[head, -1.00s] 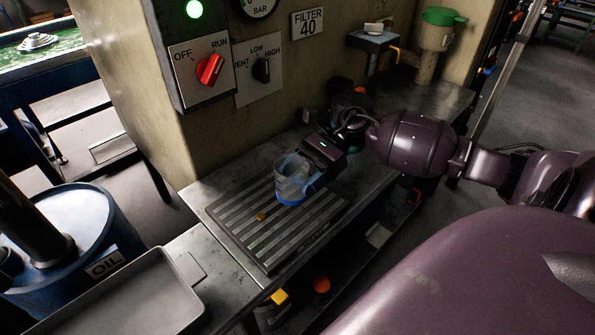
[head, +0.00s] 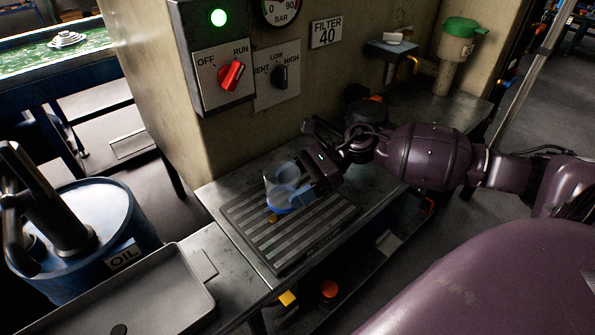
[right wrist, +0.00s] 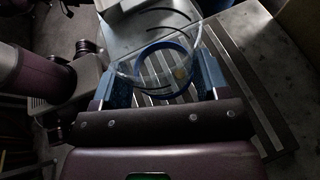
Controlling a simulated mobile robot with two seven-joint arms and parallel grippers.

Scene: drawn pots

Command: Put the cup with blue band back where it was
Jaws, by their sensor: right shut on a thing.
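The cup with blue band (head: 281,184) is a clear cup with a blue ring near its base. It is upright over the far left part of a slatted grey grate (head: 262,235) on the metal bench. I cannot tell whether its base touches the slats. My right gripper (head: 300,190) comes in from the right and is shut on the cup. In the right wrist view the blue fingers (right wrist: 166,80) stand on both sides of the cup (right wrist: 160,52), and the slats show through it. My left gripper is not in view.
A wall panel with a red knob (head: 231,75) rises behind. A grey tray (head: 150,300) and a blue oil drum (head: 85,235) stand at the left. The grate's front part is clear.

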